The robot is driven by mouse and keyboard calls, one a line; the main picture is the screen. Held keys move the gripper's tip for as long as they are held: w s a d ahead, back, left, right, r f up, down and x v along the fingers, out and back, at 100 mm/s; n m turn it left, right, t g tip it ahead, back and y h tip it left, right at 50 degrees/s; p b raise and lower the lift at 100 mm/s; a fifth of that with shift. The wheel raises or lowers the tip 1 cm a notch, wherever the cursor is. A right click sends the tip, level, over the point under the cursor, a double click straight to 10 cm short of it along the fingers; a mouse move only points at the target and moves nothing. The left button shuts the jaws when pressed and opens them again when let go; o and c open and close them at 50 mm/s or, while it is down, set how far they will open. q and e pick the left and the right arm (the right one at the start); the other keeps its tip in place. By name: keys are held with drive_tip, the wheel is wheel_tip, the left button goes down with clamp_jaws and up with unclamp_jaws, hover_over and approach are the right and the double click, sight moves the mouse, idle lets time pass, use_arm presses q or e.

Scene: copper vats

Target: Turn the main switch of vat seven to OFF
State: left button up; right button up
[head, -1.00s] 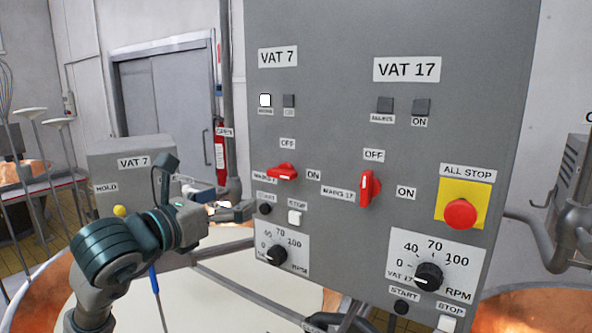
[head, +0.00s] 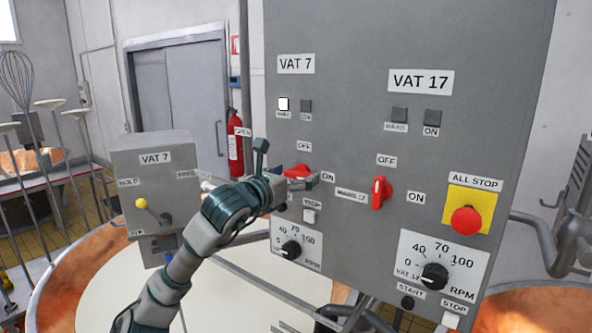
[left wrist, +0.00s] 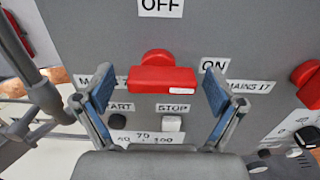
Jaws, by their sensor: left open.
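The vat seven main switch (head: 298,171) is a red handle on the grey panel, below an OFF label and left of an ON label. Its bar lies level, on the ON side. My left gripper (head: 284,184) is at this switch and partly covers it. In the left wrist view the same red switch (left wrist: 165,78) lies between the blue-padded fingers of my left gripper (left wrist: 160,90). The fingers are open, one on each side, with gaps to the handle. I cannot tell whether they reach its depth. My right gripper is not in view.
The VAT 17 red switch (head: 380,193) stands upright to the right. Further right is the red ALL STOP button (head: 466,220) on yellow. START and STOP buttons (left wrist: 171,124) and an RPM dial (head: 291,250) sit below. A VAT 7 box (head: 152,160) stands left.

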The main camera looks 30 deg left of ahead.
use_arm(q)
drive_tip(key=shift+w+d+f, duration=0.1)
drive_tip(key=shift+w, duration=0.3)
drive_tip(key=shift+s, duration=0.15)
drive_tip(key=c, duration=1.1)
drive_tip(key=shift+c, duration=0.2)
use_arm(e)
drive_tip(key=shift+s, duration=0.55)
